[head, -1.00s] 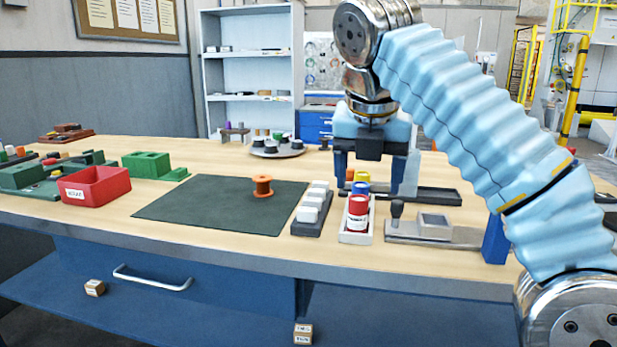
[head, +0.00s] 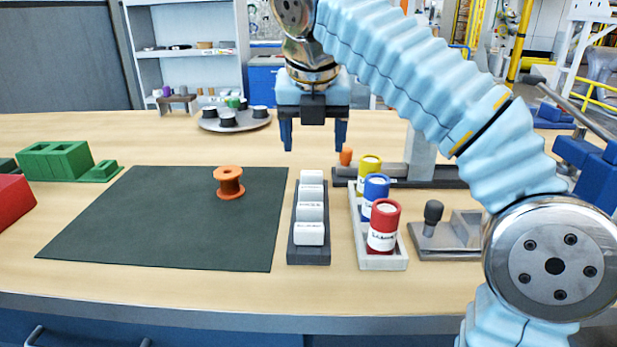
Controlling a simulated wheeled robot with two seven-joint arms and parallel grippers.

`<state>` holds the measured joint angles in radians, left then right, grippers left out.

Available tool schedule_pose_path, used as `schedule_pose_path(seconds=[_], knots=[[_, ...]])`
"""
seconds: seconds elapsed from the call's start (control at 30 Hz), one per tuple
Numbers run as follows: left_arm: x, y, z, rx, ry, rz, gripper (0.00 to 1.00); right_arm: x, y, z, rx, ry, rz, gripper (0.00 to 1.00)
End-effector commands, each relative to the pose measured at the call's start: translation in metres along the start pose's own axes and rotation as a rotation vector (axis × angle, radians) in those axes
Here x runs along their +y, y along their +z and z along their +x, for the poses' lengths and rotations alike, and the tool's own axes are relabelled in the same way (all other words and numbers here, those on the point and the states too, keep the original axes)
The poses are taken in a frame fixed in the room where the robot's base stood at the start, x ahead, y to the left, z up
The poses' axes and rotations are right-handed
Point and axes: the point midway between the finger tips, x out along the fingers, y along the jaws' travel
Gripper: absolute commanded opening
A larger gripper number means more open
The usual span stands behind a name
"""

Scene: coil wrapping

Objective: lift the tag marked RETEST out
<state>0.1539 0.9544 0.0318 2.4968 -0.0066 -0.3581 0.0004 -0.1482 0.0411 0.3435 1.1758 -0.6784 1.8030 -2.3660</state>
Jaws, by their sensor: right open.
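Several white tags (head: 310,211) stand in a row in a dark narrow rack (head: 309,256) right of the mat. They carry small dark print on their near faces. It is too small to read, so I cannot tell which one is marked RETEST. My right gripper (head: 314,146) is open and empty, fingers pointing down. In the picture it appears just beyond the far end of the rack, apart from the tags. My left gripper is not in view.
A pale tray (head: 383,263) right of the rack holds a yellow, a blue and a red spool (head: 383,228). An orange spool (head: 229,183) stands on the dark green mat (head: 150,225). A grey fixture (head: 455,235) and a dark-based stand (head: 440,180) lie further right.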

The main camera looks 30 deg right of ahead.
Motion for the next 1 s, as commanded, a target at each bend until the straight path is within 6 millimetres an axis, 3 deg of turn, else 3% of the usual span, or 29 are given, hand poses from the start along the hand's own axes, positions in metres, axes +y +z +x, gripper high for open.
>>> schedule_pose_path(seconds=[0.1,0.27,0.6,0.87,1.0], knots=[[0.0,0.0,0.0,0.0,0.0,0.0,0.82,-0.001,0.0,0.021,0.002,-0.003,0.001,0.72],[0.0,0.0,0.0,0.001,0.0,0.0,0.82,0.0,0.0,0.034,0.001,0.001,0.001,0.72],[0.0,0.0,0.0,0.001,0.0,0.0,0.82,0.003,0.003,0.081,0.001,-0.001,0.001,0.72],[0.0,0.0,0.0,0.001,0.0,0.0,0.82,0.004,0.003,0.085,0.0,0.001,0.001,0.72],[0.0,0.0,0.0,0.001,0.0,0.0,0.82,0.004,0.003,0.084,0.0,0.001,0.0,0.52]])
